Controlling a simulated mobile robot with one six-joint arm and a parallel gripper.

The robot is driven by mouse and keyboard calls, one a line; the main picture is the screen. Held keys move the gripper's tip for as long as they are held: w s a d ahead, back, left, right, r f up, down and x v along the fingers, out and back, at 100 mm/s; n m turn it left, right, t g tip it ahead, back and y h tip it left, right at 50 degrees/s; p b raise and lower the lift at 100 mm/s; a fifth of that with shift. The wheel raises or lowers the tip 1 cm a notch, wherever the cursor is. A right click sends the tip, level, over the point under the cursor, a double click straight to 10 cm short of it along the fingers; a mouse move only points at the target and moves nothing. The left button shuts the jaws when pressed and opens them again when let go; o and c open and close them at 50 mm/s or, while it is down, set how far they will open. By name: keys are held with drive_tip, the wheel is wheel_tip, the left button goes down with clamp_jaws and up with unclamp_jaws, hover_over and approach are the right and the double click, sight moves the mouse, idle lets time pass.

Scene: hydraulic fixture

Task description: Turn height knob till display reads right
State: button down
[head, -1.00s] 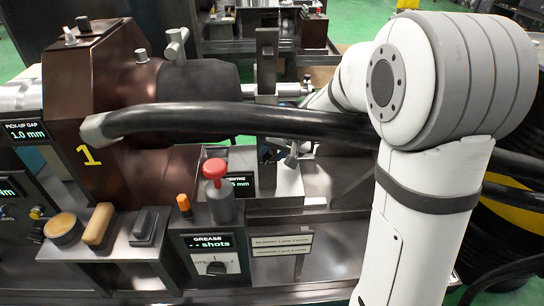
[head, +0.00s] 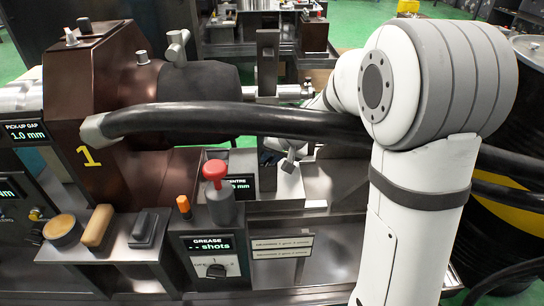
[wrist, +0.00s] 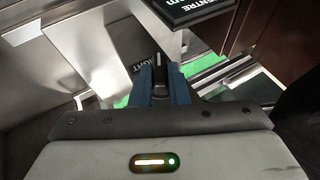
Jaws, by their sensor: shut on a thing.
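The height knob (wrist: 160,72) is a small dark knob with a pale line, seen in the wrist view beside a partly covered label ending in "IGHT" (wrist: 138,67). My gripper (wrist: 160,84) is shut on it, with a blue finger on either side. The centre display (wrist: 200,9) is cut off at the top of the wrist view, so its number is lost. In the head view this display (head: 243,184) shows "mm", its leading digits hidden behind a red-capped post. The black hose and my arm hide most of the gripper there.
A thick black hose (head: 215,116) crosses in front of my forearm. The red-capped post (head: 216,172) and the grease panel (head: 212,245) stand nearer. A brown housing marked 1 (head: 95,150) fills the left. A yellow-and-black drum (head: 520,190) stands behind my arm at right.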

drive_tip(key=shift+r+p, duration=0.1)
drive_tip(key=shift+p, duration=0.2)
drive_tip(key=p, duration=0.1)
drive_tip(key=h+p, duration=0.1)
drive_tip(key=shift+s+a+r+p, duration=0.1)
drive_tip(key=shift+r+p, duration=0.15)
drive_tip(key=shift+p, duration=0.05)
drive_tip(key=h+p, duration=0.1)
drive_tip(key=p, duration=0.2)
drive_tip(key=shift+f+p, duration=0.15)
drive_tip(key=shift+p, duration=0.4)
drive_tip(key=shift+a+f+n, duration=0.1)
drive_tip(key=shift+f+n, duration=0.05)
drive_tip(key=shift+n, duration=0.15)
drive_tip(key=c, duration=1.4)
unclamp_jaws()
drive_tip(key=p+v, duration=0.2)
drive_tip(key=v, duration=0.5)
drive_tip(key=shift+r+p, duration=0.35)
drive_tip(key=shift+r, duration=0.05)
